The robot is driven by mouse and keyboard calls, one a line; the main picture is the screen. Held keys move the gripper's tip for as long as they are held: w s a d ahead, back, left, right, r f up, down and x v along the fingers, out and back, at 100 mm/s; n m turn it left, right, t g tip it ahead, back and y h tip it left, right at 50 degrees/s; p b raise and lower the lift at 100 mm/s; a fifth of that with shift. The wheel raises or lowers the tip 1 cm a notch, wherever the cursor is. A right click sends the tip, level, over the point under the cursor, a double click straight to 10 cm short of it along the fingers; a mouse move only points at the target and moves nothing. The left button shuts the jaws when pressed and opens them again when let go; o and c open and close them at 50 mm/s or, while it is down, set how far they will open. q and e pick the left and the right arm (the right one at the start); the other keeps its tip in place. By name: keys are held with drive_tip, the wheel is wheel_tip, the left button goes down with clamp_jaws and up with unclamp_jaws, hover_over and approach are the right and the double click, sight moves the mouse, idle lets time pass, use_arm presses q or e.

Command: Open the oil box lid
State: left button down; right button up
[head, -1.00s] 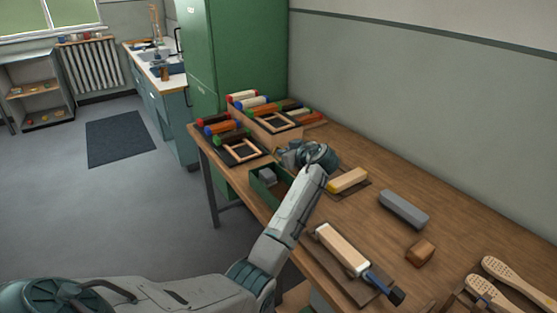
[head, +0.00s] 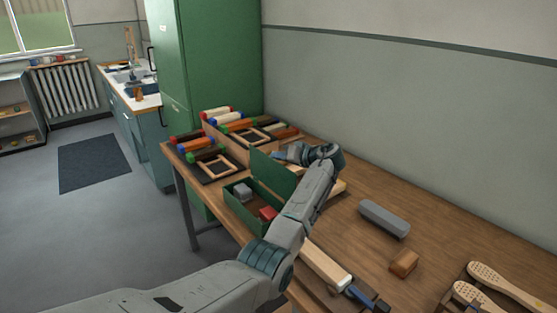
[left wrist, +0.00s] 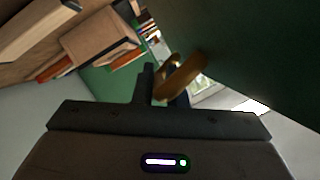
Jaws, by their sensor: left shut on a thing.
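The green oil box (head: 238,211) stands at the table's left edge in the head view. Its green lid (head: 268,174) is raised, standing roughly upright at the back side of the box. A grey block (head: 243,190) and a red block (head: 267,213) show inside. My left gripper (head: 284,153) is at the upper edge of the lid. In the left wrist view the left gripper (left wrist: 160,88) is shut on a brown tab (left wrist: 182,74) beside the dark green lid surface (left wrist: 255,50). My right gripper is not in view.
Behind the box are racks with coloured rolls and a small wooden frame (head: 221,165). A grey block (head: 384,219), a brown block (head: 404,262), a wooden-bodied tool (head: 325,265) and brush bodies (head: 505,287) lie to the right. The table between them is partly clear.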

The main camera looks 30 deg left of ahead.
use_arm(q)
drive_tip(key=shift+w+d+f, duration=0.1)
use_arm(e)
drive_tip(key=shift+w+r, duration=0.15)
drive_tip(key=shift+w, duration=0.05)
use_arm(q)
drive_tip(key=c, duration=1.7)
unclamp_jaws()
drive_tip(key=shift+c, duration=0.2)
